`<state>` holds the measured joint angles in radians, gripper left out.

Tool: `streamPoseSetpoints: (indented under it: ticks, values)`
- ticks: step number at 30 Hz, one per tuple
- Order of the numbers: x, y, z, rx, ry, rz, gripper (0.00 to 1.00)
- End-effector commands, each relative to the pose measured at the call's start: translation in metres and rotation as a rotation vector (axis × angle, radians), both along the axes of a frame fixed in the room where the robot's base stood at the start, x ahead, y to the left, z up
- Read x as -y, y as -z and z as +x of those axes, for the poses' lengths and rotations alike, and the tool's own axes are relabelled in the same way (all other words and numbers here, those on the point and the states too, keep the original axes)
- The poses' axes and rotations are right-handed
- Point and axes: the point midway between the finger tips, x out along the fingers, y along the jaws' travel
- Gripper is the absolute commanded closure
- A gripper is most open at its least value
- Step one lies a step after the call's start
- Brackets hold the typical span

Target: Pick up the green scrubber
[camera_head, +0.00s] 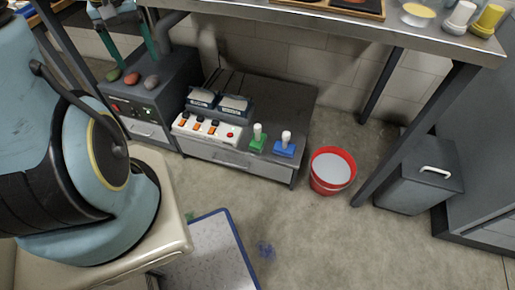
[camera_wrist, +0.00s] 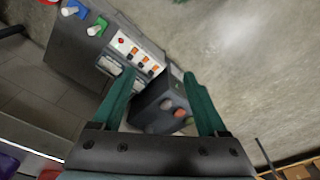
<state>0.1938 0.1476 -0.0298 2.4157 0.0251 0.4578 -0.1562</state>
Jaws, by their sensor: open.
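A small green oval (camera_head: 113,75), which may be the scrubber, lies on top of a dark grey cabinet, left of a red oval (camera_head: 131,79) and a grey oval (camera_head: 151,82). In the wrist view the red oval (camera_wrist: 181,113) and the grey oval (camera_wrist: 166,104) show between my fingers; the green one is partly hidden near the right finger. A green block with a white knob (camera_head: 258,143) stands on the low grey cabinet beside a blue one (camera_head: 285,149); I cannot tell if it is a scrubber. My gripper (camera_head: 135,57) is open and empty, above the ovals.
A white switch strip (camera_head: 206,129) and two dark boxes with pale tops lie on the low cabinet (camera_head: 222,157). A steel table (camera_head: 300,17) overhangs from behind. A red bucket (camera_head: 332,170) and a grey bin (camera_head: 417,180) stand right.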

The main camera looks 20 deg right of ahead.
Motion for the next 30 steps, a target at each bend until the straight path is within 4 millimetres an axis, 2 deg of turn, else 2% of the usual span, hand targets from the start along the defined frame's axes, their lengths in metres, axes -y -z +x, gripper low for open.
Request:
streamPoseSetpoints:
  ticks: [1,9,15,25,27,30]
  values:
    - [0.011,0.038,0.009,-0.005,0.002,-0.001,0.24]
    - [0.071,0.137,0.046,-0.024,-0.013,-0.006,0.24]
    - [0.119,0.214,0.065,-0.038,-0.026,-0.008,0.24]
    - [0.192,0.322,0.08,-0.059,-0.053,-0.011,0.24]
    - [0.228,0.334,0.079,-0.077,-0.061,-0.008,0.24]
    - [0.266,0.358,0.076,-0.094,-0.081,-0.001,0.24]
